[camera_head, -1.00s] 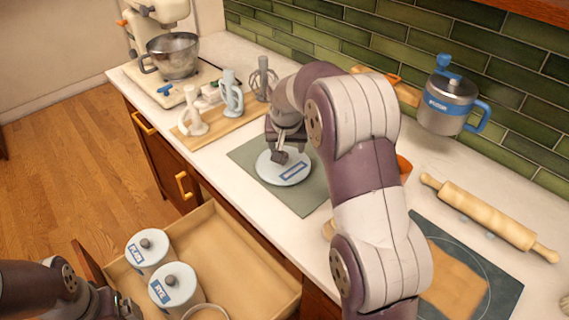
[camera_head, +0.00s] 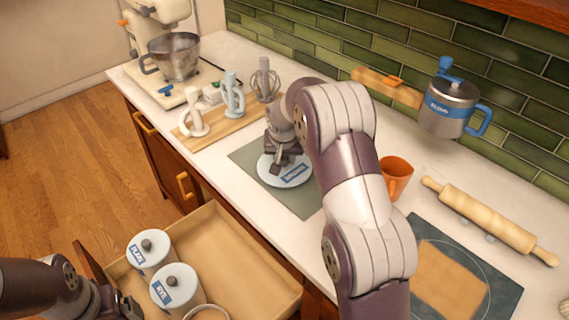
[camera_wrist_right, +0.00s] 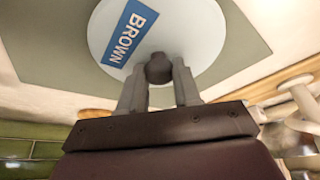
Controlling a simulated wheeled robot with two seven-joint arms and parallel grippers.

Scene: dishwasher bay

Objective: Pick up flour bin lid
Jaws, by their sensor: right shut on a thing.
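A round white lid (camera_head: 296,177) with a blue label lies on a grey-green mat (camera_head: 308,202) on the counter. In the right wrist view the lid (camera_wrist_right: 190,35) fills the top, its label reads BROWN, and its dark knob (camera_wrist_right: 158,68) sits between my fingers. My right gripper (camera_head: 284,163) is shut on this knob; it also shows in the right wrist view (camera_wrist_right: 158,85). I cannot tell whether the lid is clear of the mat. My left arm shows at lower left; its fingertips cannot be made out.
Two lidded bins, PLAIN (camera_head: 150,256) and RYE (camera_head: 180,292), and an open bin (camera_head: 208,313) stand in the open drawer (camera_head: 240,262). A board with mixer attachments (camera_head: 190,138), an orange cup (camera_head: 396,172), a rolling pin (camera_head: 490,220) and a flour sifter (camera_head: 448,105) are nearby.

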